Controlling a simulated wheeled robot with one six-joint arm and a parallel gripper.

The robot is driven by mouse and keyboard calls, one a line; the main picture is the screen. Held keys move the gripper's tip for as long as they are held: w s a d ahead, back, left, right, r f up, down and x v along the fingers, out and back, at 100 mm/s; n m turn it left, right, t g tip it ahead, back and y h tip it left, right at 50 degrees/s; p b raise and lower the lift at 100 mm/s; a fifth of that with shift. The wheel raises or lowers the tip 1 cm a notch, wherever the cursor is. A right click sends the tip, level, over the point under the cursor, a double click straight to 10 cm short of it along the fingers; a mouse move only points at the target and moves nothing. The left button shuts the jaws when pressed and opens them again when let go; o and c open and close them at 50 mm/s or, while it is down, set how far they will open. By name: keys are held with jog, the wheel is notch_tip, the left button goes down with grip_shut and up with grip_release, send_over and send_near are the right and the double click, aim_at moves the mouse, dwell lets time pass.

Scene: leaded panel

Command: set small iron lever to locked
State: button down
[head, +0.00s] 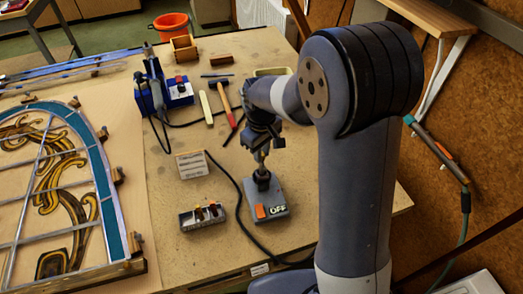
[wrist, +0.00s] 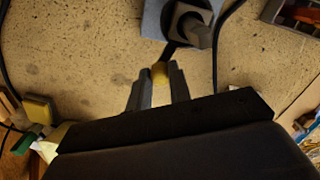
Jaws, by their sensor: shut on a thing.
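A grey switch box (head: 269,197) stands on the bench with an orange rocker and an "OFF" label. A dark round socket with a short grey stub (head: 262,177) is at its back end; I take this to be the lever. In the wrist view, the grey stub (wrist: 196,32) leans out of the dark ring at the top. My gripper (head: 260,158) points down over this end of the box.
A pale block (head: 192,164) and black cables lie nearby. A hammer (head: 224,100) and a blue unit (head: 179,91) are farther back. The leaded panel (head: 100,190) fills the left side.

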jog(key=d+m, duration=0.1)
jog(key=m, duration=0.1)
jog(key=d+m+b, duration=0.1)
jog(key=m, duration=0.1)
jog(key=s+d+m, duration=0.1)
jog(key=m, duration=0.2)
jog(key=shift+d+b, duration=0.2)
jog(key=shift+b, duration=0.2)
jog(key=shift+s+d+m+b, duration=0.2)
jog(key=shift+s+d+m, duration=0.25)
jog(key=shift+m, duration=0.9)
jog(key=shift+s+d+m+b, duration=0.2)
jog(key=shift+s+m, duration=0.45)
jog(key=shift+m, duration=0.65)
jog(key=shift+s+d+m+b, duration=0.15)
jog(key=shift+s+d+m, duration=0.35)
jog(key=shift+m, duration=0.85)
jog(key=shift+s+a, duration=0.1)
jog(key=c, duration=1.3)
grip_release()
jog(key=shift+r, duration=0.15)
